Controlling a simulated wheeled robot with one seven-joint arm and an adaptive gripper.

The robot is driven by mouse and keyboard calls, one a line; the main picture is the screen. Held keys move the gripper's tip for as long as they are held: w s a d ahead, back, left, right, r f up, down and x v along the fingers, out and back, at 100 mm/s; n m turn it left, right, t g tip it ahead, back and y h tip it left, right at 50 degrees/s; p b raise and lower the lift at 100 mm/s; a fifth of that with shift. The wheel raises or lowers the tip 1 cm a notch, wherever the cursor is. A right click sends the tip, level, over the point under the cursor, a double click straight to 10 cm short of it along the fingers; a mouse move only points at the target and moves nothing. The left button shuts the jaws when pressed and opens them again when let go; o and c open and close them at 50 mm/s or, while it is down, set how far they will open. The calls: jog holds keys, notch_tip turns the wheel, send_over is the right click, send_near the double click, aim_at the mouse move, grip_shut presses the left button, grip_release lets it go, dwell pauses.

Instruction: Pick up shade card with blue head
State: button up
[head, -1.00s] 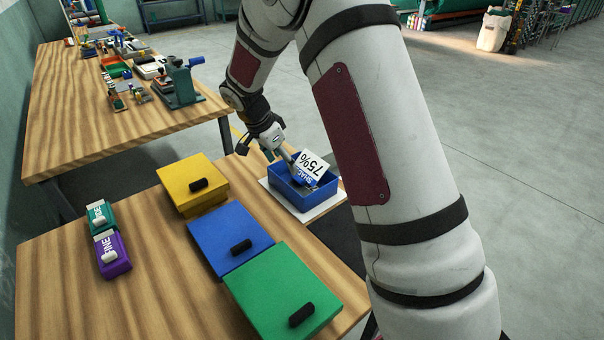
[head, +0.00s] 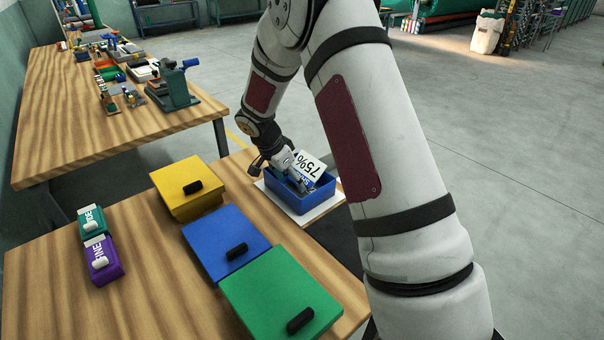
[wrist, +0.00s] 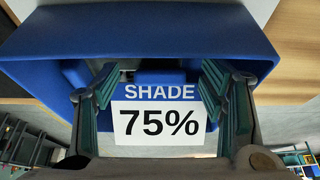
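The shade card (head: 310,167) has a white face reading 75% and a blue head band reading SHADE. It stands tilted in a blue open bin (head: 318,197). In the wrist view the card (wrist: 160,122) sits centred between my fingers, its blue head toward the fingertips. My gripper (wrist: 158,75) is open, with one finger on each side of the card and no clear grip on it. In the head view my gripper (head: 297,178) reaches down into the bin beside the card, and its fingertips are partly hidden.
The bin rests on a white sheet (head: 325,208) at the table's far corner. Yellow (head: 180,180), blue (head: 215,235) and green (head: 270,280) lidded boxes stand close by. Teal (head: 92,220) and purple (head: 103,258) blocks lie at left. The bin walls surround the card closely.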

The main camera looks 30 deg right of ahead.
jog(key=c, duration=1)
jog(key=shift+r, duration=0.1)
